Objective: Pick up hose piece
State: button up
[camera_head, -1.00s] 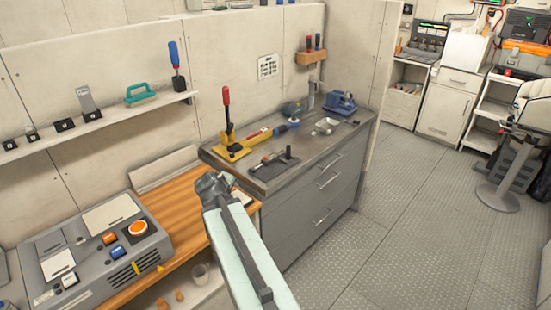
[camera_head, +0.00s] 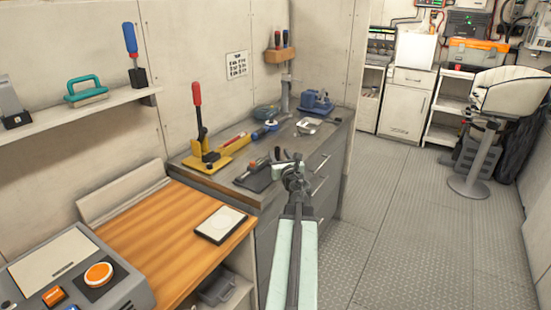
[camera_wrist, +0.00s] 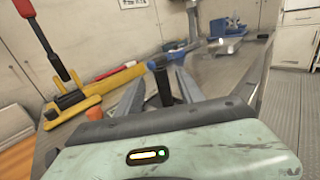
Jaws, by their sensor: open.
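My gripper (camera_head: 293,168) is open at the front edge of the grey workbench. In the wrist view its two grey fingers (camera_wrist: 157,90) stand apart. A short dark cylinder (camera_wrist: 163,86) with a blue end shows in the gap between them. It may be the hose piece, but I cannot tell for sure, nor whether the fingers touch it. In the head view my gripper covers part of the bench near a black mat (camera_head: 254,181) with a small tool on it.
A yellow lever tool (camera_head: 205,160) with a red handle stands left on the metal bench top (camera_head: 222,177). A blue vise (camera_head: 317,103) sits at the back right. A wooden counter (camera_head: 160,235) is at the left.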

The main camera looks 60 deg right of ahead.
jog(key=x, duration=0.7)
jog(key=shift+s, duration=0.1)
jog(key=shift+a, duration=0.1)
jog(key=shift+s, duration=0.1)
grip_shut()
